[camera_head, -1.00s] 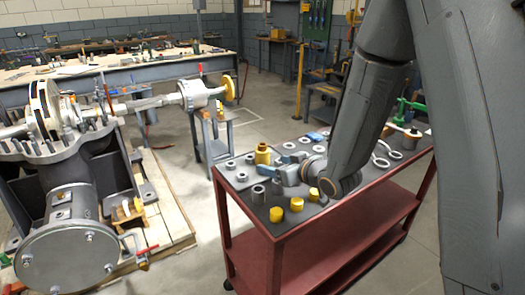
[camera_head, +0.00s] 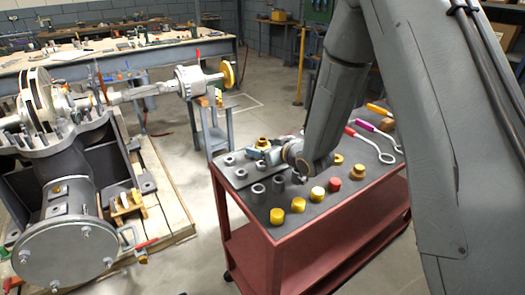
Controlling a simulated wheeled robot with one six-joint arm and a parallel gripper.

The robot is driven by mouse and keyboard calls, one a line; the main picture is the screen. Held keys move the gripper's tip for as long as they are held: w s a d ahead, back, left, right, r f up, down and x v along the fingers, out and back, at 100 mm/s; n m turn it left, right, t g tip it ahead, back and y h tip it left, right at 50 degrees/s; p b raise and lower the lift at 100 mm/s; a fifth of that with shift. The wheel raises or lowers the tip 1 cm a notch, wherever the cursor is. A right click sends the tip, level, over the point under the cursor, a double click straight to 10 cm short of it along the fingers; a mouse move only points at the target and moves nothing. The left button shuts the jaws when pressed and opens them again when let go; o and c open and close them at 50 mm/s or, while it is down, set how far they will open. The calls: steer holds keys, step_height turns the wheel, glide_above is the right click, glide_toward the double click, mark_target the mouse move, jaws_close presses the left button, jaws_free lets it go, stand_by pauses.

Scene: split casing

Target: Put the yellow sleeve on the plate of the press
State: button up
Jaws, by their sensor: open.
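The jaws are small and partly hidden by the wrist. I cannot make out the press or its plate in this view.
The red cart (camera_head: 285,241) carries grey rings, grey sleeves (camera_head: 258,193), yellow caps (camera_head: 277,216), a red cap (camera_head: 334,185) and tools with coloured handles (camera_head: 363,138). A large flanged machine (camera_head: 68,225) stands on a pallet at left. Floor between them is clear.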

steer(key=shift+w+a+f, duration=0.1)
steer(key=shift+w+a, duration=0.05)
steer(key=shift+w, duration=0.05)
steer(key=c, duration=1.6)
jaws_close()
steer(key=shift+r, duration=0.2)
